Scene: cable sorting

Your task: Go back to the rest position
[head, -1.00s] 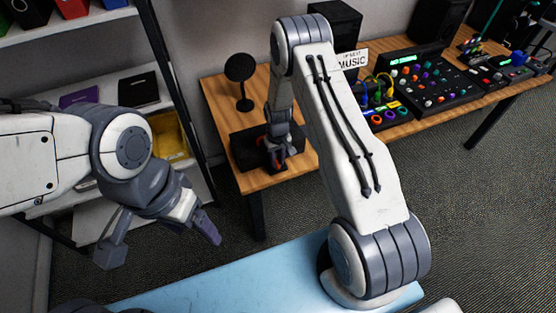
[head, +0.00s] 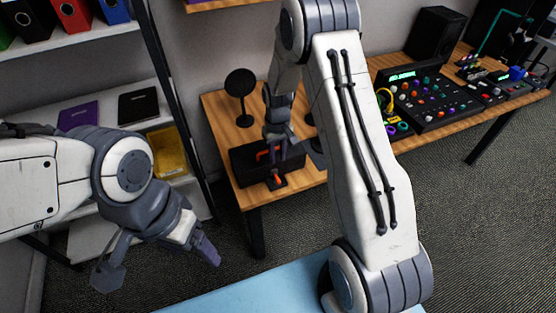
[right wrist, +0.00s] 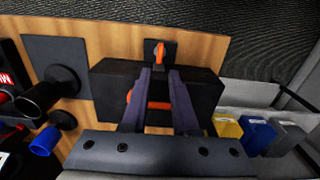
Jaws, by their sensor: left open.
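My left gripper (head: 157,261) hangs at the lower left of the head view with its fingers spread, empty and in front of the shelf. My right gripper (head: 275,146) is above the black box (head: 240,167) on the wooden desk. In the right wrist view the two fingers of my right gripper (right wrist: 159,72) are apart over the black box (right wrist: 205,88). An orange bar (right wrist: 158,105) shows in the gap; I cannot tell its distance from the fingers. A small black part with an orange lever (right wrist: 160,52) sits at the box's edge.
The wooden desk (head: 219,111) carries a round black stand (head: 240,84) and a control panel with colourful knobs (head: 436,104). A shelf with folders and a yellow bin (head: 168,153) stands left. A light blue surface (head: 255,290) lies in front; carpet is open at right.

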